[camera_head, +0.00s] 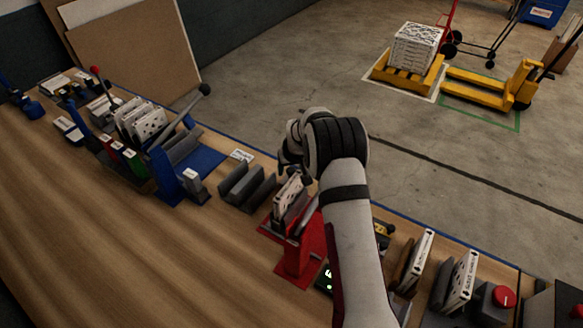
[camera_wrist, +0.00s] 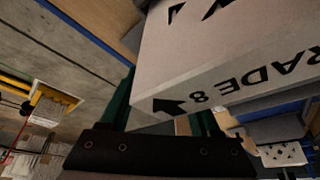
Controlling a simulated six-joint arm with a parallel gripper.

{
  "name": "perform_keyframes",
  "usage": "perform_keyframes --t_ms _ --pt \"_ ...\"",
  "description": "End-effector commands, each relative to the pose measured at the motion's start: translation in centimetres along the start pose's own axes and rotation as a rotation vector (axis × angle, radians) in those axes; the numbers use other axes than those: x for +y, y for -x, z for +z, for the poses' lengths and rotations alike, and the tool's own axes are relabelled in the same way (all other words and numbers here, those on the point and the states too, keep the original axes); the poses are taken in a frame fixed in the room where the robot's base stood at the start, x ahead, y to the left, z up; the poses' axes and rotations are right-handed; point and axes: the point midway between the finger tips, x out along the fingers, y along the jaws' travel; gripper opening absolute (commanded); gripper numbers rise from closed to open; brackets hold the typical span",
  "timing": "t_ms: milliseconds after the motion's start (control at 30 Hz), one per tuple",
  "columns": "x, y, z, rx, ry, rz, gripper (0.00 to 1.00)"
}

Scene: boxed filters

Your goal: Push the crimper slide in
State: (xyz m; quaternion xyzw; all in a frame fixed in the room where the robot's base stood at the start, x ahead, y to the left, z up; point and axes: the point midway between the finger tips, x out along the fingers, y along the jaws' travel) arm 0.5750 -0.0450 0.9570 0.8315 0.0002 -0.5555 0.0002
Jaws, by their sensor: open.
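A red fixture (camera_head: 304,252) stands on the bench below my gripper, with a white printed filter (camera_head: 288,198) upright in it. A blue fixture (camera_head: 166,176) with a grey channel and a long lever stands further left. I cannot tell for sure which is the crimper, and no slide shows clearly. My gripper (camera_head: 288,162) is just above the filter in the red fixture, partly hidden by my wrist. In the wrist view, a white filter with an arrow and "GRADE 8" (camera_wrist: 235,75) fills the top, close to the fingers. The fingers are open; contact cannot be told.
A grey slotted holder (camera_head: 246,187) stands between the two fixtures. White filters (camera_head: 460,282) and a red button (camera_head: 503,296) are at the right. More filters (camera_head: 140,122) stand at the left. The bench's near left side (camera_head: 120,250) is clear.

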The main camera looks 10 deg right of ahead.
Motion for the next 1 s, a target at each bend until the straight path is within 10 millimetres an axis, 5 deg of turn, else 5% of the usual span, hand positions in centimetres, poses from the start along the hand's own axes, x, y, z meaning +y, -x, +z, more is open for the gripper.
perform_keyframes --t_ms 200,533,1000 --pt "0.00 0.02 -0.01 0.000 0.000 0.000 0.60" --pt "0.00 0.06 -0.02 0.000 -0.001 0.000 0.00" --pt "-0.02 0.08 -0.02 0.000 -0.001 0.000 0.00"
